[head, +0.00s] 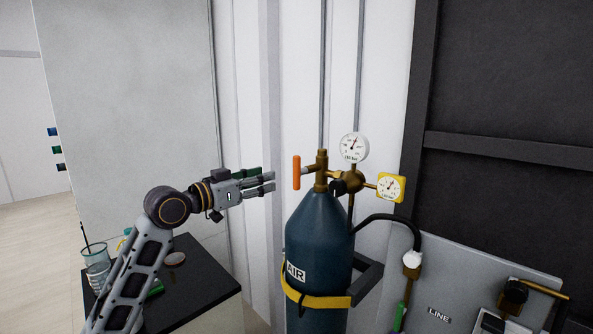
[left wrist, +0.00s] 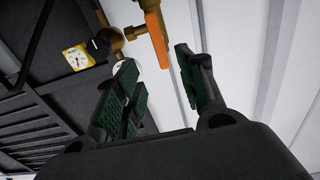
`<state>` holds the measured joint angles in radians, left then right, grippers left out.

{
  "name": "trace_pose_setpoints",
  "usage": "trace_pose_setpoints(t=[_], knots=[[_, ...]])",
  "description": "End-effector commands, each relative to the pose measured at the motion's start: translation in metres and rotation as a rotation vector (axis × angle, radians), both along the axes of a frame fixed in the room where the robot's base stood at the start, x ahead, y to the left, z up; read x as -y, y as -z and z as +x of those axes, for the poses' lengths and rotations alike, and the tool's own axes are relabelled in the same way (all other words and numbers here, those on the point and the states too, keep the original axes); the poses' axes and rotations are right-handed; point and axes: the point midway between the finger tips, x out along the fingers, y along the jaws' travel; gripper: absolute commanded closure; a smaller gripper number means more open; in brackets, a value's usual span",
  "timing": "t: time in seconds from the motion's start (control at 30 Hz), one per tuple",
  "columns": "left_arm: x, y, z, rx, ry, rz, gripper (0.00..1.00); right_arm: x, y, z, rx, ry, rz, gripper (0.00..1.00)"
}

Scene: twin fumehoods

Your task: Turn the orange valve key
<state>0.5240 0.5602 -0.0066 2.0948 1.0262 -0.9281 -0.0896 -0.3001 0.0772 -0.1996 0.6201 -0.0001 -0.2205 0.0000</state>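The orange valve key (head: 297,172) stands upright on the left side of the brass valve (head: 321,168) on top of a dark blue air cylinder (head: 319,238). In the left wrist view the key (left wrist: 157,38) shows ahead of the fingers, near the gap between them. My left gripper (head: 272,182) is just left of the key in the head view, at about its height, pointing right toward it. Its green-padded fingers (left wrist: 160,85) are apart with nothing between them, and a small gap to the key shows. My right gripper is not in view.
A round white gauge (head: 354,148) and a yellow gauge (head: 391,187) sit right of the valve. A black hose (head: 390,219) runs to the line panel (head: 440,290). A yellow strap (head: 315,300) goes around the cylinder. A black counter (head: 205,285) with a beaker (head: 96,262) stands at lower left.

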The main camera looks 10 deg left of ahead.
Motion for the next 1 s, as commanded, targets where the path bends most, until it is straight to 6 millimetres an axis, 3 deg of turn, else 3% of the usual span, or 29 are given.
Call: trace_pose_setpoints(t=[1.0], knots=[[0.064, -0.003, 0.097, 0.000, 0.001, -0.001, 0.61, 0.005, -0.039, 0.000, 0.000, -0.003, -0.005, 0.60]])
